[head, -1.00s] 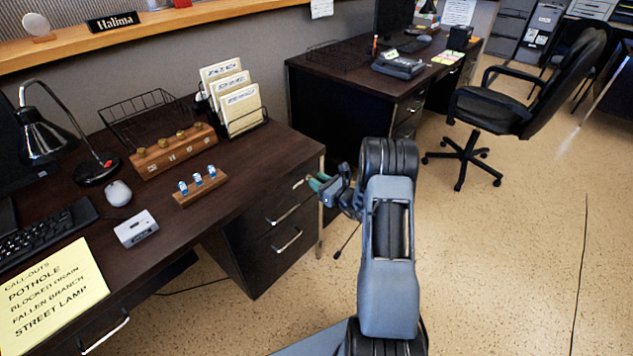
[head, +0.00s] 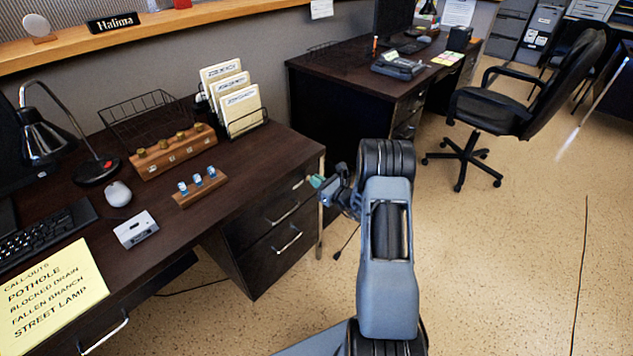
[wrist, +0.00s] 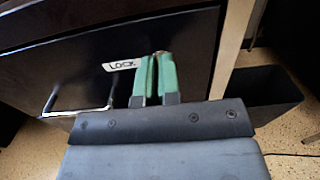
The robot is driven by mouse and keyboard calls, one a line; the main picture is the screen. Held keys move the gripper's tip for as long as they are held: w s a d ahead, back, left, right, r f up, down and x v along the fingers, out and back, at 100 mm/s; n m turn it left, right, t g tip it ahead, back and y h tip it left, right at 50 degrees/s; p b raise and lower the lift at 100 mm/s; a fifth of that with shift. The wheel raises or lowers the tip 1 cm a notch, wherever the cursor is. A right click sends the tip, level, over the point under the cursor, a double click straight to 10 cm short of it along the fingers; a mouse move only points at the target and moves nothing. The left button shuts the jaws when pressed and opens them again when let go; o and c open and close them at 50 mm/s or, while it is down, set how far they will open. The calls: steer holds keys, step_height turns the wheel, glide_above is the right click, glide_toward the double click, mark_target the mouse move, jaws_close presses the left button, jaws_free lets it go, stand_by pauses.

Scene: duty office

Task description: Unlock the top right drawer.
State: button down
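The top right drawer (head: 285,197) is the upper dark front in the desk's right pedestal, and it is closed. In the wrist view its front (wrist: 110,35) carries a white LOCK label (wrist: 122,65) and a metal handle (wrist: 75,112). My gripper (head: 318,183) is at the right end of this front. In the wrist view its green fingertips (wrist: 155,68) are close together just right of the label, with a narrow gap between them. They cover the spot where a lock may be. A small pale bit shows between the tips; I cannot tell what it is or whether it is held.
A wooden block with brass knobs (head: 172,152), a small rack with blue-tagged items (head: 200,187) and a file holder (head: 247,122) stand on the desk. A dark bin (wrist: 272,95) is right of the pedestal. An office chair (head: 495,112) stands behind; the floor at right is clear.

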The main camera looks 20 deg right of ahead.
steer(key=shift+f+n+b, duration=0.15)
steer(key=shift+n+b, duration=0.15)
steer(key=shift+b, duration=0.1)
steer(key=n+b, duration=0.1)
steer(key=b, duration=0.1)
steer(key=n+b, duration=0.3)
steer(key=shift+s+a+f+n+b, duration=0.1)
steer(key=shift+a+f+n+b, duration=0.15)
steer(key=shift+n+b, duration=0.15)
steer(key=n+b, duration=0.1)
steer(key=b, duration=0.1)
steer(key=n+b, duration=0.2)
steer(key=b, duration=0.1)
steer(key=n+b, duration=0.2)
steer(key=b, duration=0.1)
steer(key=shift+s+a+f, duration=0.1)
steer(key=shift+a+f, duration=0.05)
steer(key=shift+f, duration=0.1)
steer(key=n+b, duration=0.3)
steer(key=b, duration=0.2)
steer(key=shift+a+f+n+b, duration=0.1)
steer(key=shift+n+b, duration=0.25)
steer(key=shift+n, duration=0.05)
steer(key=shift+n+b, duration=1.2)
steer(key=shift+n, duration=0.7)
